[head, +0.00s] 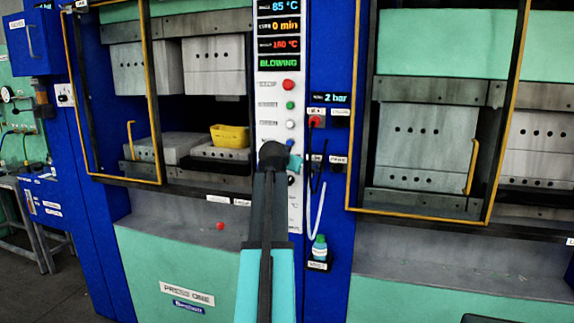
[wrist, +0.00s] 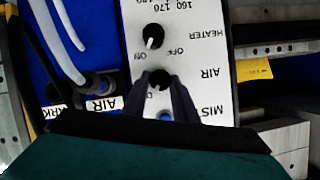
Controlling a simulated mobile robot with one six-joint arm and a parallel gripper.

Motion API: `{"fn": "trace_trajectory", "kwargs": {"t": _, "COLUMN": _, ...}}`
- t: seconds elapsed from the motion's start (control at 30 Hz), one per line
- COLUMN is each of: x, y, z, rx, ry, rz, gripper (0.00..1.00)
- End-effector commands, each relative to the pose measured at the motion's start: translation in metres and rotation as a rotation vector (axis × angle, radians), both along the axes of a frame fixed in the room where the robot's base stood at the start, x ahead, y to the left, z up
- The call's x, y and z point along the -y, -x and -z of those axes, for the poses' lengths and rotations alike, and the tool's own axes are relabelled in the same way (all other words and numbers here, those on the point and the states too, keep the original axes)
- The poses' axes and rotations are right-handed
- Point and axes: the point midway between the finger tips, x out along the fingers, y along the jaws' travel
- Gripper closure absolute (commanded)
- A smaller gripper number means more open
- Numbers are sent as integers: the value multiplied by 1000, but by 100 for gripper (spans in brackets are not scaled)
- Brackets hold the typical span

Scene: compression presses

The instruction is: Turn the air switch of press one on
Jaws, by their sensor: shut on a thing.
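Press one (head: 187,294) stands on the left in the head view, with a white control panel (head: 283,105) along its right side. The wrist view shows this panel upside down. The air switch (wrist: 159,77) is a small black knob beside the AIR label. My gripper (wrist: 160,85) is shut on this knob, with one dark finger on each side. The fingers cover part of the knob and its position marks, so I cannot tell which way it is turned. In the head view, my arm hides the air switch and most of my gripper.
The heater knob (wrist: 153,37) sits close to the air switch. Hoses (wrist: 60,38) run beside the panel. A yellow bin (head: 230,136) stands in press one's opening. A small bottle (head: 320,247) stands on a holder right of my arm. A second press (head: 440,140) is at right.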

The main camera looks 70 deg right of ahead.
Motion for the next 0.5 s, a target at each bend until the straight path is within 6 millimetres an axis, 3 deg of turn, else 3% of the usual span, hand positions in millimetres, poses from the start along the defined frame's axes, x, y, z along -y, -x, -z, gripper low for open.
{"fn": "trace_trajectory", "kwargs": {"t": 0.17, "x": 2, "y": 1, "z": -4, "rx": 1, "ry": 9, "rz": 2, "gripper": 97}}
{"fn": "trace_trajectory", "kwargs": {"t": 0.2, "x": 2, "y": 1, "z": -4, "rx": 1, "ry": 9, "rz": 2, "gripper": 71}}
{"fn": "trace_trajectory", "kwargs": {"t": 0.3, "x": 2, "y": 1, "z": -3, "rx": 1, "ry": 8, "rz": 1, "gripper": 56}}
{"fn": "trace_trajectory", "kwargs": {"t": 0.5, "x": 1, "y": 0, "z": -2, "rx": 0, "ry": 5, "rz": 0, "gripper": 56}}
